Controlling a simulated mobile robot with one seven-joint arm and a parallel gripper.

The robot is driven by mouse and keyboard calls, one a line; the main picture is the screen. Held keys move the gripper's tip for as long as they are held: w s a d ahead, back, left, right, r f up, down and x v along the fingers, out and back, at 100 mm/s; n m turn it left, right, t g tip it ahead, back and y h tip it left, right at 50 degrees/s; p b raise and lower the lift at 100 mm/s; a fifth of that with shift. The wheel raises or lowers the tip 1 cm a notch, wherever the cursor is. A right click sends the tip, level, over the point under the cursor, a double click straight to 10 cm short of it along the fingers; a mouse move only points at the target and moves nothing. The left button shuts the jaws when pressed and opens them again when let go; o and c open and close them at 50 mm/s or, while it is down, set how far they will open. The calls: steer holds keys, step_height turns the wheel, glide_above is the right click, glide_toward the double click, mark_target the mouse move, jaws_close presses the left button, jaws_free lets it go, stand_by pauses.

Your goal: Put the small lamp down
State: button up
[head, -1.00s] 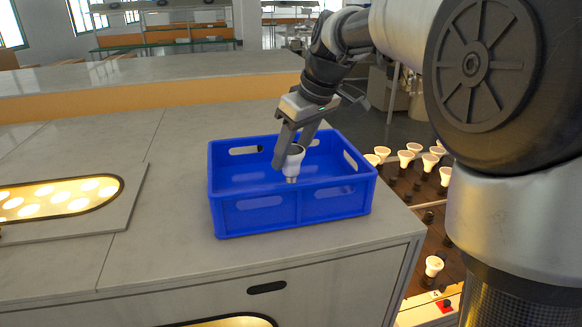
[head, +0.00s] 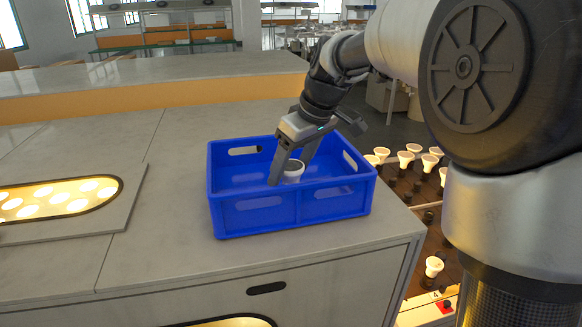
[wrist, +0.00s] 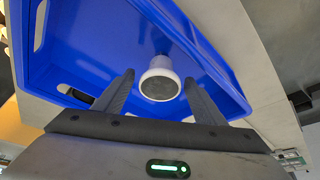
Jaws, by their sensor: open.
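The small lamp (head: 293,167), white with a darker round face, is inside the blue crate (head: 255,213); its lower part is hidden by the near wall in the head view. In the wrist view the lamp (wrist: 160,80) shows its grey face towards the camera, with its narrow neck pointing away to the crate. My gripper (head: 287,180) reaches down into the crate around the lamp. In the wrist view my gripper's fingers (wrist: 162,95) stand apart, one on each side of the lamp, with gaps visible between them and it.
The blue crate stands on a grey counter (head: 150,255) near its right edge. A lit oval panel (head: 60,197) is at the left. Several lit lamps (head: 405,157) stand in a dark rack at the right, below the counter. The crate otherwise looks empty.

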steer(key=shift+d+r, duration=0.1)
steer(key=shift+r, duration=0.35)
steer(key=v, duration=1.1)
steer(key=s+d+f+m+h, duration=0.1)
steer(key=s+d+f+m, duration=0.1)
steer(key=s, duration=0.6)
steer(key=s+d+f+m+t+h, duration=0.1)
steer(key=s+d+f+m, duration=0.2)
steer(key=s+f, duration=0.3)
steer(key=s+d+f+m+t+h, duration=0.1)
steer(key=s+f+m, duration=0.3)
steer(key=s, duration=0.5)
steer(key=shift+s+d, duration=0.4)
steer(key=shift+d, duration=0.5)
steer(key=shift+f, duration=0.1)
